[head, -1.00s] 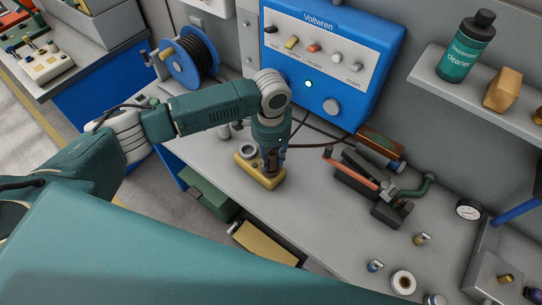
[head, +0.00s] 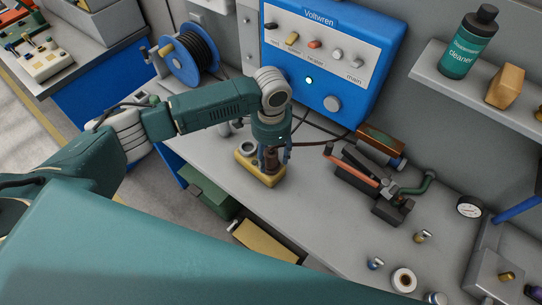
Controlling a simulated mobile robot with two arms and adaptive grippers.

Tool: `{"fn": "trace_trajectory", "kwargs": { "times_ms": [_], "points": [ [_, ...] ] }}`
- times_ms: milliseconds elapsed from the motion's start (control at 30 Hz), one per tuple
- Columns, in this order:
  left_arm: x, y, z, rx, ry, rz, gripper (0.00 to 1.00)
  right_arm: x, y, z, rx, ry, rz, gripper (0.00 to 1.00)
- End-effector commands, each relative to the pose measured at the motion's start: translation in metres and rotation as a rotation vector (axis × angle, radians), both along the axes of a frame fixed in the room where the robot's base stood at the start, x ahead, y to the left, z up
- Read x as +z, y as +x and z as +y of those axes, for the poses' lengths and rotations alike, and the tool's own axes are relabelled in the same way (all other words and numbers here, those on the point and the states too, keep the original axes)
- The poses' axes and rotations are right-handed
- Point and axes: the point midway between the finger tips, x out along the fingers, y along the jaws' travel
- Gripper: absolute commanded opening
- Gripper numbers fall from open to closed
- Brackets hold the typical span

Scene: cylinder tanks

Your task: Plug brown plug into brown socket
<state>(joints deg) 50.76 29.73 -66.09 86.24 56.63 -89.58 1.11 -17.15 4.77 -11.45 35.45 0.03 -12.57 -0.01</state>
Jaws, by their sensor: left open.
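My left gripper (head: 274,159) points down over the yellow block (head: 265,180) on the grey bench. Its fingers are open, one on each side of an upright brown piece (head: 271,157). This piece looks like the brown plug and stands at the block's top. The fingers partly cover it, so I cannot tell how deep it sits, and I cannot make out the brown socket under it. A grey ring (head: 247,149) shows on the block's left part. My right gripper is out of view.
A blue Voltwren panel (head: 330,60) with several switches stands behind. Dark cables (head: 325,143) run across the bench near the block. A cable reel (head: 190,55) stands at the left. The bench's front edge is close.

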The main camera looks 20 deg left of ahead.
Motion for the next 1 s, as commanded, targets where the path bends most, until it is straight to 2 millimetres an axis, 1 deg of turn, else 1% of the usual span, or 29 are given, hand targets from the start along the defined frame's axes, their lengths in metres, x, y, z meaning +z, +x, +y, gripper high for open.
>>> {"fn": "trace_trajectory", "kwargs": {
  "times_ms": [167, 300, 400, 500, 600, 700, 1000],
  "points": [
    [0.033, 0.002, 0.000, 0.000, -0.001, -0.005, 0.53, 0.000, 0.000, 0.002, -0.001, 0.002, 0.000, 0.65],
    [0.064, 0.002, 0.000, 0.000, 0.000, -0.004, 0.53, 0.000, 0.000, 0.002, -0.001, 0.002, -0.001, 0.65],
    [0.083, 0.001, 0.000, 0.000, -0.001, -0.003, 0.53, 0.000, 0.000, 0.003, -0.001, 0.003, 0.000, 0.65],
    [0.098, 0.002, 0.000, 0.002, -0.001, -0.003, 0.53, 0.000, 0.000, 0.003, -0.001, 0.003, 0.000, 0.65],
    [0.107, 0.001, 0.000, 0.001, 0.000, -0.001, 0.53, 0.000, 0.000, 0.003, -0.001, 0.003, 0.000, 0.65],
    [0.111, 0.001, 0.000, 0.000, 0.001, -0.001, 0.53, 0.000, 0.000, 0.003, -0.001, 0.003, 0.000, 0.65],
    [0.112, 0.001, 0.000, 0.001, 0.001, 0.000, 0.53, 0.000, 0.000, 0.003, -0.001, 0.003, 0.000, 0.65]
  ]
}}
